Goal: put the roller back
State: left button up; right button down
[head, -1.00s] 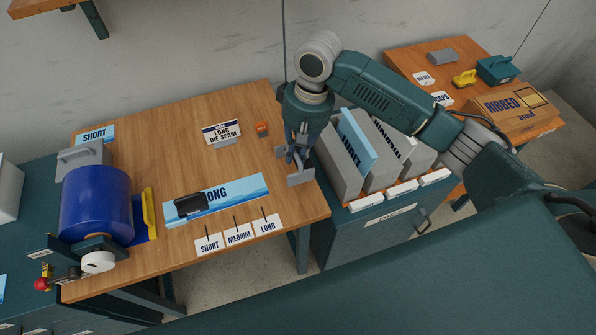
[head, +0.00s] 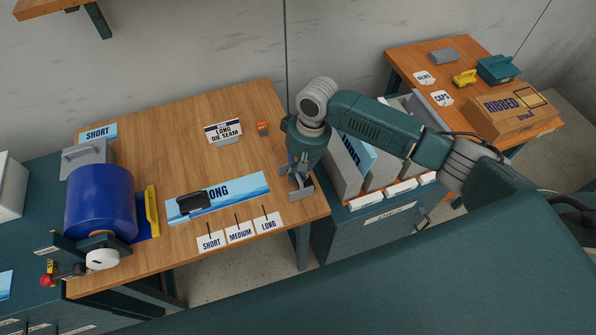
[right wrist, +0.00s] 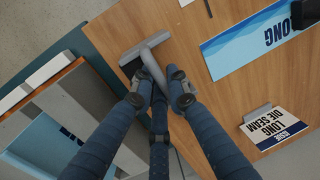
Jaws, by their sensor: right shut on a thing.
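My right gripper (head: 299,177) is at the right edge of the wooden worktable (head: 205,140). It is shut on the grey T-shaped roller (head: 303,192), which also shows at the fingertips in the right wrist view (right wrist: 147,47), with a dark part at one end. The roller is over the tabletop near its right front corner. I cannot tell whether it touches the wood. My left gripper is not in view.
A blue "LONG" strip (head: 240,190) with a black block (head: 193,203) lies left of the gripper. Small label cards (head: 240,233) stand along the front edge. Upright grey dividers (head: 345,180) stand close on the right. A blue roll (head: 100,200) is at the left.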

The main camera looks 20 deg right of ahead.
jog(key=c, duration=1.7)
grip_release()
jog(key=shift+f, duration=0.1)
jog(key=r, duration=0.4)
jog(key=d+r+b, duration=0.1)
jog(key=r, duration=0.3)
jog(key=d+r+b, duration=0.1)
jog(key=r, duration=0.3)
jog(key=shift+r, duration=0.1)
